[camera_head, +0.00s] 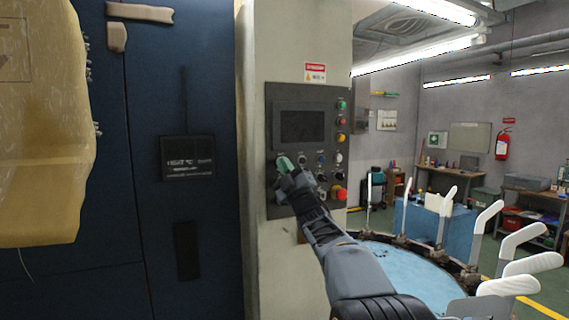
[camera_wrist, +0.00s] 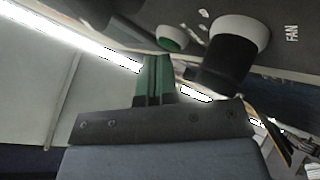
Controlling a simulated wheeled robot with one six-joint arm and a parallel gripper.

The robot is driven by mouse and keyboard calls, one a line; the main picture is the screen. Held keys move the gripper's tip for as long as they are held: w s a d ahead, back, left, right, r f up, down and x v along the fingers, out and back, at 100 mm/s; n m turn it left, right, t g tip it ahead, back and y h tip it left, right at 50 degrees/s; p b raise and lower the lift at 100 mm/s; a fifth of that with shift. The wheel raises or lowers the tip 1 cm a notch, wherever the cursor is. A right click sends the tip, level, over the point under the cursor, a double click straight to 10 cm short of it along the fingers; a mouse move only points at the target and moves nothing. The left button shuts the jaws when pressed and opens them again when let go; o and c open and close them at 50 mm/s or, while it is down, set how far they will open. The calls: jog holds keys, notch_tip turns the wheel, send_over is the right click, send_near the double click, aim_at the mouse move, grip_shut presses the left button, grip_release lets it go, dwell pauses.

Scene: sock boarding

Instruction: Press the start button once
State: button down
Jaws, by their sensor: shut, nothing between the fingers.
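The control panel (camera_head: 307,100) stands upright on a pale column. My gripper (camera_head: 284,163) is shut and empty at the panel's lower left, with its green fingers toward the panel face. In the wrist view my closed fingertips (camera_wrist: 156,58) are close to a green button (camera_wrist: 170,44) in a pale ring. I cannot tell whether they touch it. In the head view my gripper and wrist cover that part of the panel, so the button there is hidden. No start label is readable.
A black knob (camera_wrist: 228,58) marked FAN sits right of my fingers in the wrist view. The panel has a dark screen (camera_head: 302,126) and a red mushroom button (camera_head: 340,194). White sock forms (camera_head: 487,217) ring a blue round table (camera_head: 405,268) at right.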

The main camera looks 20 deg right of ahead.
jog(key=shift+s+b, duration=0.1)
jog(key=shift+b, duration=0.75)
jog(key=shift+s, duration=0.1)
jog(key=shift+s+r, duration=0.1)
jog(key=shift+s+b, duration=2.3)
jog(key=shift+s, duration=0.15)
